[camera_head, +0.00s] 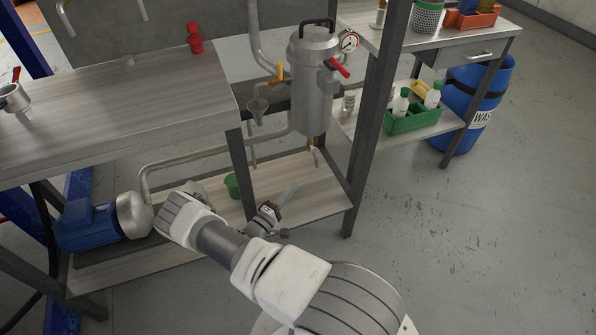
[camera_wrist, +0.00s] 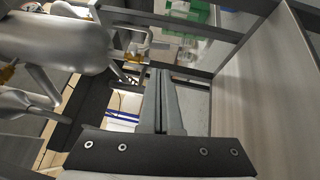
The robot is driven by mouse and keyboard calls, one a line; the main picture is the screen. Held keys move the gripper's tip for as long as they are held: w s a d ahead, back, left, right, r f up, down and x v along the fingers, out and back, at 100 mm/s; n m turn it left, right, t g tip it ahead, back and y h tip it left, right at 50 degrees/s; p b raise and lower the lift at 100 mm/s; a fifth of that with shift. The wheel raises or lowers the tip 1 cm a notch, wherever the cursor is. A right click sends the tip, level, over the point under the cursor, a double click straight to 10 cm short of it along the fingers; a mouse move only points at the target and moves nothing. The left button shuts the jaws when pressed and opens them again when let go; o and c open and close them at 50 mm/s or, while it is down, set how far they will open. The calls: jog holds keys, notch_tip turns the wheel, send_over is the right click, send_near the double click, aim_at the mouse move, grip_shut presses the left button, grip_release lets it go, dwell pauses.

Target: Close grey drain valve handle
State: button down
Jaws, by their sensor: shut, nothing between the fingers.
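The upright metal vessel (camera_head: 313,85) hangs at the right end of the bench, and its rounded end also shows at the left of the wrist view (camera_wrist: 55,42). The small drain valve with a brass fitting and grey handle (camera_head: 315,156) is under the vessel. In the wrist view a small grey valve part (camera_wrist: 147,42) sits just beyond the vessel's end. My gripper (camera_head: 293,187) is below and to the left of the drain valve, over the lower shelf. Its fingers (camera_wrist: 161,73) are shut, empty and apart from the valve. The exact handle position is hard to tell.
A red-handled valve (camera_head: 339,68) and a yellow-handled valve (camera_head: 275,75) are on the vessel. A dark bench post (camera_head: 374,110) stands right of it. A green cup (camera_head: 232,186) and a blue motor pump (camera_head: 90,222) are on the lower shelf (camera_head: 325,190).

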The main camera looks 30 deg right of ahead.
jog(key=f+b+x, duration=0.1)
jog(key=b+x, duration=0.1)
jog(key=x, duration=0.7)
jog(key=shift+w+d+r+t, duration=0.2)
jog(key=shift+w+d+t, duration=0.1)
jog(key=shift+w+d, duration=0.1)
jog(key=shift+s+f, duration=0.1)
